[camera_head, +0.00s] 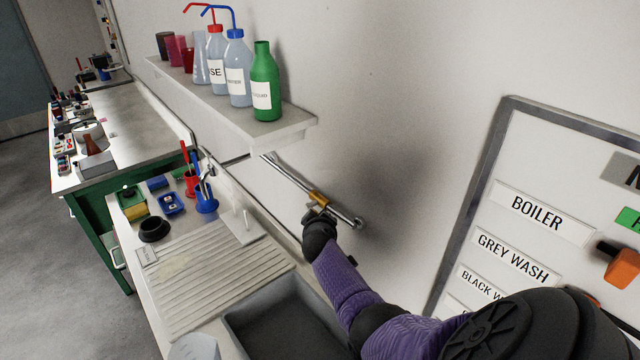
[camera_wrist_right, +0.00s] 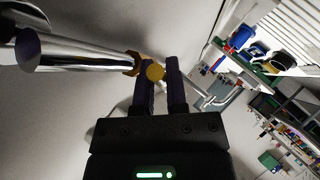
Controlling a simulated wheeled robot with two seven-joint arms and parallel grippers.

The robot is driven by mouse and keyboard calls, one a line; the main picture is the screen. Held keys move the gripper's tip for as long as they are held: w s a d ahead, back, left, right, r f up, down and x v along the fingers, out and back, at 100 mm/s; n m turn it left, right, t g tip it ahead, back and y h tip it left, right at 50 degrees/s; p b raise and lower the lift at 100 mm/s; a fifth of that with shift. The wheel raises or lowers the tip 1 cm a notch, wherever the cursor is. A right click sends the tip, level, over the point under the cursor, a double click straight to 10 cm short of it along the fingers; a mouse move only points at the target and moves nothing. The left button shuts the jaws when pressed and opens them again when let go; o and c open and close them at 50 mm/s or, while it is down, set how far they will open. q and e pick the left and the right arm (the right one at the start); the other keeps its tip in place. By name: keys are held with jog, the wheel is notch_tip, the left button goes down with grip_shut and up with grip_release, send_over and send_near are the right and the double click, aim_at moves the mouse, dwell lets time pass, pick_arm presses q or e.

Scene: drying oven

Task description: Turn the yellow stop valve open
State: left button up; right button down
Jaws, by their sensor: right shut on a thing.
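The yellow stop valve (camera_head: 317,198) sits on a chrome pipe (camera_head: 285,176) that runs along the wall below the shelf. My right gripper (camera_head: 319,211) reaches it from the front right and is shut on the valve's handle. In the right wrist view the yellow handle (camera_wrist_right: 155,72) shows between the tips of my two dark fingers (camera_wrist_right: 160,76), beside the thick chrome pipe (camera_wrist_right: 85,54). The fingers cover part of the handle, and its exact turn angle is hard to tell. My left gripper is in neither view.
A wall shelf (camera_head: 225,115) with bottles and cups hangs left of the pipe. Below are a ribbed drainboard (camera_head: 215,285), a grey sink (camera_head: 285,320) and blue and red holders. A framed label board (camera_head: 500,150) is at the right.

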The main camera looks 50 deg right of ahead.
jog(key=shift+r+g+p, duration=0.15)
jog(key=shift+g+p, duration=0.15)
jog(key=c, duration=0.7)
grip_release()
jog(key=shift+o, duration=0.2)
jog(key=shift+r, duration=0.1)
